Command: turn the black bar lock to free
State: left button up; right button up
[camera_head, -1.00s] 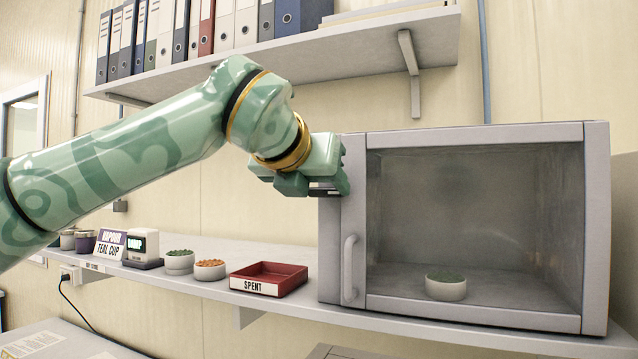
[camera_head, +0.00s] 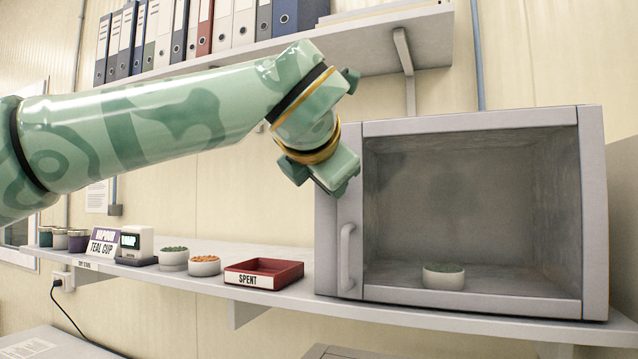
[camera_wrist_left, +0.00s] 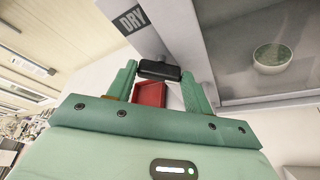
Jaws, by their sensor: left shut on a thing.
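The black bar lock (camera_wrist_left: 160,70) shows in the left wrist view on the front of the grey cabinet (camera_head: 470,128), near the DRY label (camera_wrist_left: 131,19). My left gripper (camera_wrist_left: 158,76) is shut on the bar, with one finger at each end of it. In the head view my left gripper (camera_head: 343,184) is at the upper left of the cabinet front, tilted downward, and hides the bar. The cabinet's window door looks closed, with its handle (camera_head: 346,257) below the gripper. My right gripper is not in view.
A cup of green pellets (camera_head: 443,276) stands inside the cabinet. On the shelf to the left are a red SPENT tray (camera_head: 264,273), an orange-filled cup (camera_head: 204,266), a green-filled cup (camera_head: 174,259) and a small scale-like device (camera_head: 138,245). Binders (camera_head: 200,35) fill the upper shelf.

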pick_arm(q)
jog(key=shift+s+d+f+m+t+y+b, duration=0.1)
jog(key=shift+f+m+t+y+b, duration=0.15)
jog(key=shift+m+t+b, duration=0.7)
jog(key=shift+w+d+f+m+t+y+b, duration=0.1)
jog(key=shift+f+m+t+y+b, duration=0.2)
jog(key=shift+m+b, duration=1.2)
jog(key=shift+s+d+f+m+t+y+b, duration=0.1)
jog(key=shift+m+t+y+b, duration=0.35)
jog(key=shift+m+b, duration=0.8)
jog(key=shift+m, duration=0.3)
jog(key=o, duration=1)
jog(key=shift+s, duration=0.1)
